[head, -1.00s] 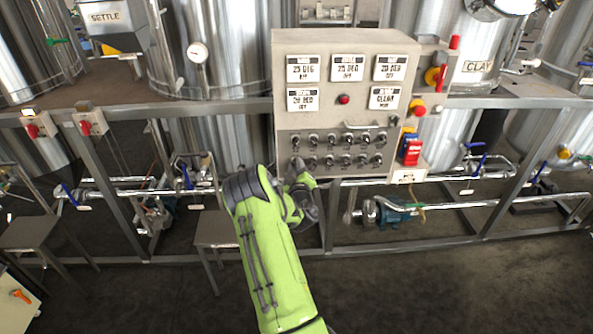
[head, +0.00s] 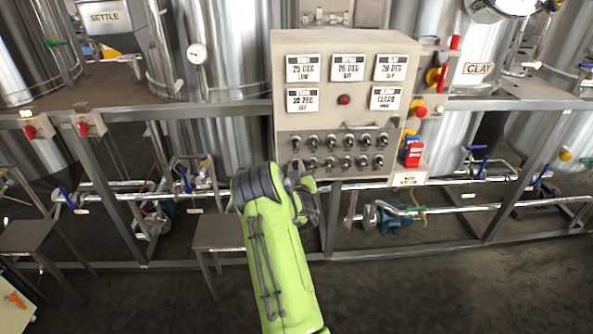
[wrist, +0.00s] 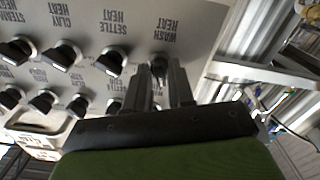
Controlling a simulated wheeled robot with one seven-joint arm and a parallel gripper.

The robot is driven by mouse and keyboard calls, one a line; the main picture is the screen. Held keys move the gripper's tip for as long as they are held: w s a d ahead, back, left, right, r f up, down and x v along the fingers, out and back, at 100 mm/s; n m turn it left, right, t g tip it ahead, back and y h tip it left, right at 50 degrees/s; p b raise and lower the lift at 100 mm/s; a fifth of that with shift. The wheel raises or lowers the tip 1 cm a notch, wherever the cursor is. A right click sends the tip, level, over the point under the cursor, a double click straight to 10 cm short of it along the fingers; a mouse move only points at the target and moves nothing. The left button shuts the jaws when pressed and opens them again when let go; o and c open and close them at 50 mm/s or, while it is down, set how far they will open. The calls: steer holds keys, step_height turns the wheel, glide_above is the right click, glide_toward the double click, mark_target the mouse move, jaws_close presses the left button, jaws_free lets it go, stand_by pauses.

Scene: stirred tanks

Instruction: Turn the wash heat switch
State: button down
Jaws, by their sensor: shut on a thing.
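The grey control panel (head: 340,125) carries two rows of black rotary switches; in the head view my green arm covers the lower left of the panel. In the wrist view the labels are upside down, and the wash heat label (wrist: 168,34) stands right above my gripper's fingers. The wash heat switch (wrist: 158,66) is mostly hidden between those fingers. My gripper (wrist: 172,75) is shut on it. The settle heat switch (wrist: 109,61) is beside the fingers to the left, apart from them. In the head view my gripper (head: 296,172) is small and its fingertips are unclear.
Other switches, such as the clay heat switch (wrist: 62,55), sit close by in the rows. A red switch box (head: 411,153) is at the panel's lower right. Steel frame rails and pipes (head: 460,205) run below the panel. The floor in front is clear.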

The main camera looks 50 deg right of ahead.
steer(key=c, duration=1.2)
jaws_free()
steer(key=b+v, duration=0.4)
steer(key=v, duration=1.1)
steer(key=shift+s+a, duration=0.3)
